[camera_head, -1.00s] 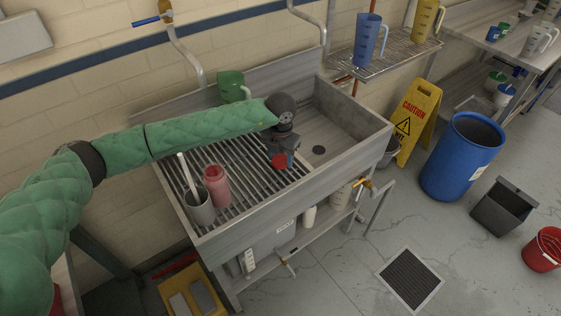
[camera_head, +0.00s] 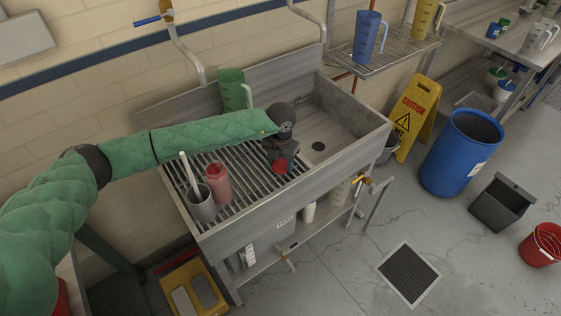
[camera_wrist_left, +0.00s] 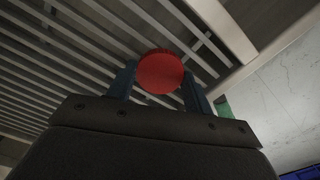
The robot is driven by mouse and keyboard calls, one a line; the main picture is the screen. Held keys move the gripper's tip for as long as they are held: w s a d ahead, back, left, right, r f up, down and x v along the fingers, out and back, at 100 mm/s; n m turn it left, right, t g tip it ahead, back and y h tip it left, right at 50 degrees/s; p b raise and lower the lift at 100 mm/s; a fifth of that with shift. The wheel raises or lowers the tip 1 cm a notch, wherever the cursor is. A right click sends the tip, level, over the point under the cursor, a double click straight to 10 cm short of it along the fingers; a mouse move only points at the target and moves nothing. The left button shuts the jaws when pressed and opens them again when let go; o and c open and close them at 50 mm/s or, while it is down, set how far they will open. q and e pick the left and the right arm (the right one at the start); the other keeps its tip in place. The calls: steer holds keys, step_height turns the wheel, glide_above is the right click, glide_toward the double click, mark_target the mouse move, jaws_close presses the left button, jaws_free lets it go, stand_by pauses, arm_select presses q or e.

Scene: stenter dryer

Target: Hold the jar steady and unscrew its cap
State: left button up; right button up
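My left gripper (camera_head: 281,160) is low over the slatted drainboard of the steel sink. It is shut on a round red cap (camera_head: 280,167). In the left wrist view the red cap (camera_wrist_left: 161,72) sits between the two dark fingertips, with slats behind it; whether it touches the slats I cannot tell. A translucent red jar (camera_head: 217,186) stands upright on the slats, left of the gripper and apart from it. Its top looks open, with no cap on it. My right gripper is not in view.
A grey cup (camera_head: 201,207) with a pale stick stands left of the jar. A green pitcher (camera_head: 232,88) stands behind my left arm. The sink basin (camera_head: 325,125) to the right is empty. The slats around the gripper are clear.

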mark_target(281, 164)
arm_select(q)
steer(key=o, duration=0.4)
steer(key=shift+c, duration=0.2)
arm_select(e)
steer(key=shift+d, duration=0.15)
arm_select(q)
steer(key=shift+r, duration=0.2)
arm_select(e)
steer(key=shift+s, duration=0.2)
arm_select(q)
steer(key=shift+r, duration=0.5)
steer(key=shift+r+b, duration=0.65)
steer(key=shift+r, duration=0.25)
step_height(281, 164, up, 9)
steer(key=b, duration=0.3)
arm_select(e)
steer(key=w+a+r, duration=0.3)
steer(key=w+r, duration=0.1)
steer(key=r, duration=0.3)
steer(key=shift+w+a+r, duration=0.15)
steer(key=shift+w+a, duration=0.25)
